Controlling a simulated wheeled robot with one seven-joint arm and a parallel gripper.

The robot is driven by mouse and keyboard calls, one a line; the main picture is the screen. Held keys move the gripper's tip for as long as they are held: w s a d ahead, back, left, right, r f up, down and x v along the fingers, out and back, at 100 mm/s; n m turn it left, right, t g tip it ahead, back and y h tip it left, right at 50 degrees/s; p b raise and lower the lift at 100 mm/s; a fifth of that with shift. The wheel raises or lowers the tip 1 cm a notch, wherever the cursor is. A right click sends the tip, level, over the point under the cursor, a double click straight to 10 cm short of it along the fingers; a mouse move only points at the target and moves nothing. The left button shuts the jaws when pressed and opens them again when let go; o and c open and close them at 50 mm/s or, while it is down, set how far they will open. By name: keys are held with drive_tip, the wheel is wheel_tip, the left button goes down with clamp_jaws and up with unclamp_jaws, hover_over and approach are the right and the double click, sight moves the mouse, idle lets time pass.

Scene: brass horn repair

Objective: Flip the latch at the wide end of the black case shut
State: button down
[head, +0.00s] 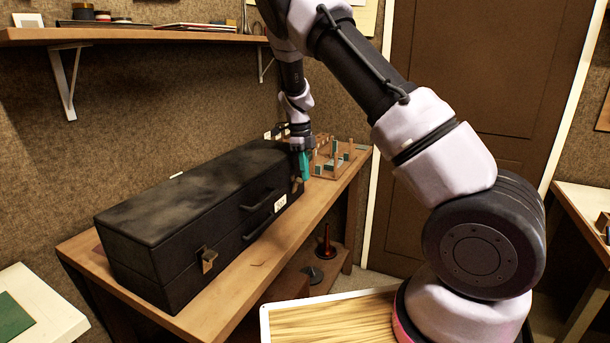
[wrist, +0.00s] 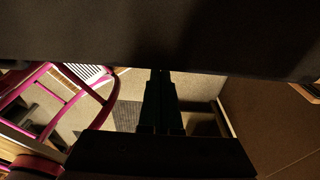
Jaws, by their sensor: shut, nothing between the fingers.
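The closed black case (head: 190,205) lies lengthwise on a wooden bench in the head view. One brass latch (head: 208,260) is on its front face near the left, near end. A second brass latch (head: 296,186) is at the far right end, partly hidden beside my fingers. Which end is wider, and how each latch is set, I cannot tell clearly. My gripper (head: 305,168) points down at the far right end, its teal fingers shut and empty, close to the second latch; contact is unclear. In the wrist view the fingers (wrist: 161,100) are dark, below a broad dark surface.
A wooden rack with pegs (head: 333,158) stands just behind my gripper on the bench (head: 235,290). Two handles (head: 258,201) stick out from the case front. A shelf (head: 130,35) hangs above. The bench strip before the case is mostly clear.

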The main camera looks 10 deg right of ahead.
wheel_tip(320, 180, up, 11)
hover_over(301, 180)
drive_tip(key=shift+f, duration=0.1)
idle(0.5)
drive_tip(key=shift+d, duration=0.1)
